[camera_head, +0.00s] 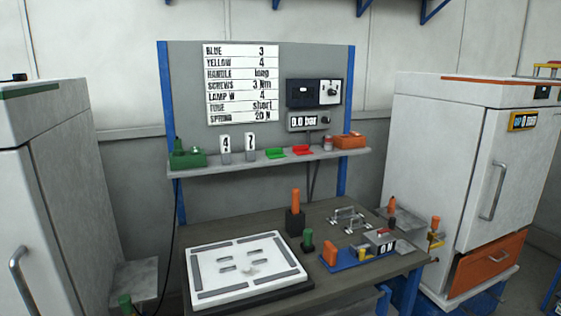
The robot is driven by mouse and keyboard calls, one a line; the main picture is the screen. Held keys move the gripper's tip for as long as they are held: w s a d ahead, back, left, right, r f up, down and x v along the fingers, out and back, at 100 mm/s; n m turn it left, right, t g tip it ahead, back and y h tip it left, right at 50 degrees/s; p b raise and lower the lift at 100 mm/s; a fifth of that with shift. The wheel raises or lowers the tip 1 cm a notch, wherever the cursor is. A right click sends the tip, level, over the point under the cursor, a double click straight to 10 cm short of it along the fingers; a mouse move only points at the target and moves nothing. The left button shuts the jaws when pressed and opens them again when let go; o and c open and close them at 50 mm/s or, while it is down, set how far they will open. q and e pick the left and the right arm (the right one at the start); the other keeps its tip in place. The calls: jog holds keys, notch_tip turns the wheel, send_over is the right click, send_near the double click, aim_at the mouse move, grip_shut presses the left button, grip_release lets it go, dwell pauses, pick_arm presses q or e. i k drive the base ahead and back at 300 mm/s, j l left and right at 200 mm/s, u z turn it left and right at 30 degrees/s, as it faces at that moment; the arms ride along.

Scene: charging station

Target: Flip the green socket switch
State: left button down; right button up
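A green box-like device (187,158) with a dark upright part on top sits at the left end of the shelf. A flat green piece (275,154) lies further right on the same shelf, beside a similar red piece (302,150). I cannot tell which green thing is the socket switch, nor any switch position. A black cable hangs from near the green device down the left blue post. Neither of my grippers is in view.
The shelf (230,166) hangs above a dark workbench (340,210). The bench holds a white slotted plate (205,292), an orange-handled tool in a black block (295,221) and a blue tray (350,262). White cabinets stand left (60,180) and right (430,150).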

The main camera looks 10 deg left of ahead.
aim_at(194, 150)
jog(key=i+l+u, duration=0.5)
jog(key=i, duration=0.25)
jog(key=i+l+u, duration=0.45)
jog(key=i+l, duration=0.1)
jog(key=i, duration=0.15)
